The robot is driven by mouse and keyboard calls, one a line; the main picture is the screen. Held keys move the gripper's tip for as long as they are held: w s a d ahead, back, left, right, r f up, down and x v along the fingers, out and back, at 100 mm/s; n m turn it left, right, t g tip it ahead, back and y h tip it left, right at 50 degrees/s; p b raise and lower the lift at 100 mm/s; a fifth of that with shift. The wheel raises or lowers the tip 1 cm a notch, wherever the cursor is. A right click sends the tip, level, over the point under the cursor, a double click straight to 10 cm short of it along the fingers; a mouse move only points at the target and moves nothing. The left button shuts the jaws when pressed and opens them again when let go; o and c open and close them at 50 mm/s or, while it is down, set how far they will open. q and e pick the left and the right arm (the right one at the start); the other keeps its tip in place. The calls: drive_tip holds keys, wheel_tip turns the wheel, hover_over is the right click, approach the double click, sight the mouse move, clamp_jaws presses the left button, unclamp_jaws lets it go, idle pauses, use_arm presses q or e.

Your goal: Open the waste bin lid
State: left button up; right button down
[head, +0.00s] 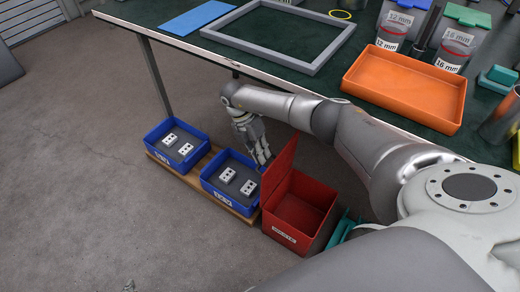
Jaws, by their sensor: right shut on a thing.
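The red waste bin (288,237) stands on the floor, below the near side of the table, with a white label on its front. Its red lid (281,170) is raised steeply along the bin's left side, and the bin's inside shows, with nothing clear in it. My right gripper (264,157) is at the far left side of the raised lid, pointing down, shut on the lid. The lid partly hides the fingertips, so the exact contact is not visible. My left gripper is not in view.
Blue bins (150,151) with grey-white parts stand on a wooden board (232,206) left of the waste bin. The dark green table (200,46) overhangs behind, carrying an orange tray (352,85) and a grey frame (235,42).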

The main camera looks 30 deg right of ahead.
drive_tip(key=shift+s+f, duration=0.7)
drive_tip(key=shift+f, duration=0.2)
drive_tip(key=c, duration=1.9)
unclamp_jaws()
drive_tip(key=o, duration=0.4)
drive_tip(key=shift+d+f, duration=0.1)
drive_tip(key=v, duration=1.3)
drive_tip(key=shift+w+d, duration=0.1)
drive_tip(key=shift+d, duration=0.1)
drive_tip(key=shift+a+f, duration=0.1)
